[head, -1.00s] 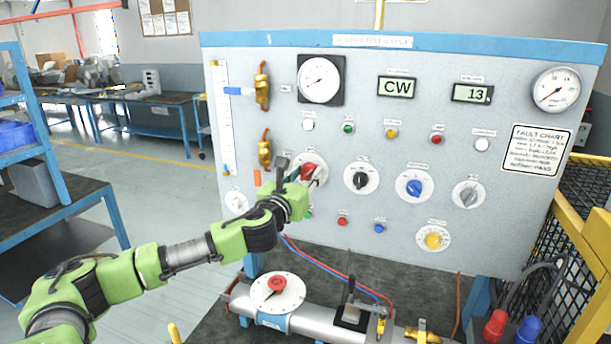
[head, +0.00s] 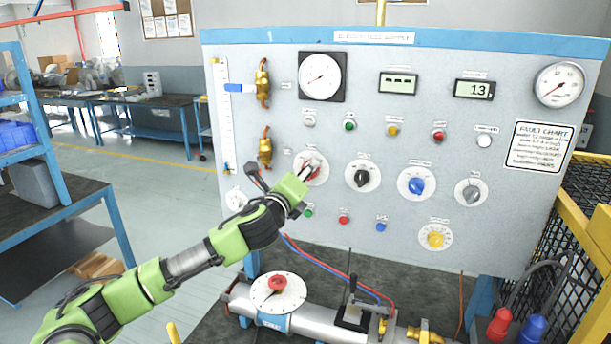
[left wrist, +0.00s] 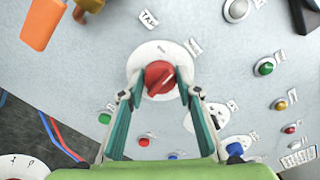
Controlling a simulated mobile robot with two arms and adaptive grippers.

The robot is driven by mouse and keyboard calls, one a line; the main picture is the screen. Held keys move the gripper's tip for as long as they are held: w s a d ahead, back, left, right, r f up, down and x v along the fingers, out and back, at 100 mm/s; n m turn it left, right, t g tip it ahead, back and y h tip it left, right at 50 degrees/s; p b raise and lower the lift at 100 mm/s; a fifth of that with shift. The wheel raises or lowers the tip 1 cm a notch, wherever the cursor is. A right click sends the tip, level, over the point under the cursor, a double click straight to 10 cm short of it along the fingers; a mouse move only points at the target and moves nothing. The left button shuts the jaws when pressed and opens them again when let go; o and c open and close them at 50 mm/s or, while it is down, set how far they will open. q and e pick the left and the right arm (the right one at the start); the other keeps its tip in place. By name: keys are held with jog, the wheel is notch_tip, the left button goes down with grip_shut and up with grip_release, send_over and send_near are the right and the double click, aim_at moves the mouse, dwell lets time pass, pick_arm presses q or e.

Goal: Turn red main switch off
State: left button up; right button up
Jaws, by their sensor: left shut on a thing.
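The red main switch (left wrist: 160,78) is a red rotary knob on a round white dial plate. In the head view the red switch (head: 313,164) is on the left part of the grey panel (head: 330,225), mostly hidden behind my gripper. My left gripper (left wrist: 159,95) is shut on the red knob, one finger on each side of it. In the head view my left gripper (head: 306,174) reaches up to the dial from the lower left. The knob's pointer lies tilted in the wrist view; its dial marks are too small to read. My right gripper is not in view.
Black (head: 362,176), blue (head: 416,186), grey (head: 470,193) and yellow (head: 435,239) knobs are on the same panel. The left display (head: 398,83) shows dashes; the right display (head: 474,90) reads 13. A pipe with a red-knobbed dial (head: 278,291) lies on the bench below.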

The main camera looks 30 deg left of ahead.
pick_arm(q)
jog(key=shift+a+f+n+b, duration=0.1)
jog(key=shift+n+b, duration=0.45)
jog(key=shift+n, duration=3.25)
jog(key=o, duration=1.1)
jog(key=v, duration=1.2)
jog(key=shift+f, duration=0.2)
